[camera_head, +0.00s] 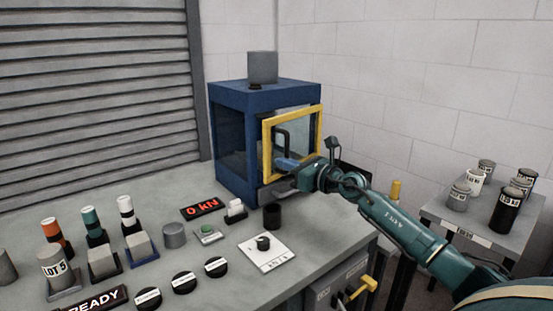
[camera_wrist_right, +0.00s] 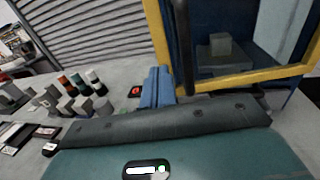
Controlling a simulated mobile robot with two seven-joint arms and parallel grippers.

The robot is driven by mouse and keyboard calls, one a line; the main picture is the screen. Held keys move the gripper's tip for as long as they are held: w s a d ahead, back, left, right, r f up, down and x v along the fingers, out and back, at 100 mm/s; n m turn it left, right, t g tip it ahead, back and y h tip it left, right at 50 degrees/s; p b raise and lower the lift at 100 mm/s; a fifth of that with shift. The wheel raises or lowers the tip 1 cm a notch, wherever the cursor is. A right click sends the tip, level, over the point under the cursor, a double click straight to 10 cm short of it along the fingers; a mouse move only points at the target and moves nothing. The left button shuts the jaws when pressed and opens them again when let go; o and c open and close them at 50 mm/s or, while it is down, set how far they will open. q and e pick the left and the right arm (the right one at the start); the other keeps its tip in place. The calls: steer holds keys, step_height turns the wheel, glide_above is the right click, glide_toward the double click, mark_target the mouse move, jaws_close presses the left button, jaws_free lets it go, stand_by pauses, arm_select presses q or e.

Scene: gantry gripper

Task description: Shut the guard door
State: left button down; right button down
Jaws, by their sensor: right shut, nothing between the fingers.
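The guard door (camera_head: 267,150) is a clear pane in a yellow frame with a black handle (camera_head: 281,134). It stands across or close to the front of the blue cabinet (camera_head: 230,140); I cannot tell if it sits flush. The wrist view shows its yellow frame (camera_wrist_right: 240,83) and handle (camera_wrist_right: 182,45) close up, with a grey block (camera_wrist_right: 220,44) seen through the pane. My right gripper (camera_head: 283,163) is shut and empty, its blue fingers in front of the door's lower part. In the wrist view the fingers (camera_wrist_right: 157,86) show beside the frame's lower left corner. Contact is unclear. My left gripper is out of view.
The bench holds a red display (camera_head: 202,208), a black cup (camera_head: 272,216), a white dial plate (camera_head: 267,252) and several capped cylinders at the left. A side table (camera_head: 480,235) with several labelled weights stands at the right.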

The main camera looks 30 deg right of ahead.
mark_target(267, 154)
steer(key=shift+x, duration=1.8)
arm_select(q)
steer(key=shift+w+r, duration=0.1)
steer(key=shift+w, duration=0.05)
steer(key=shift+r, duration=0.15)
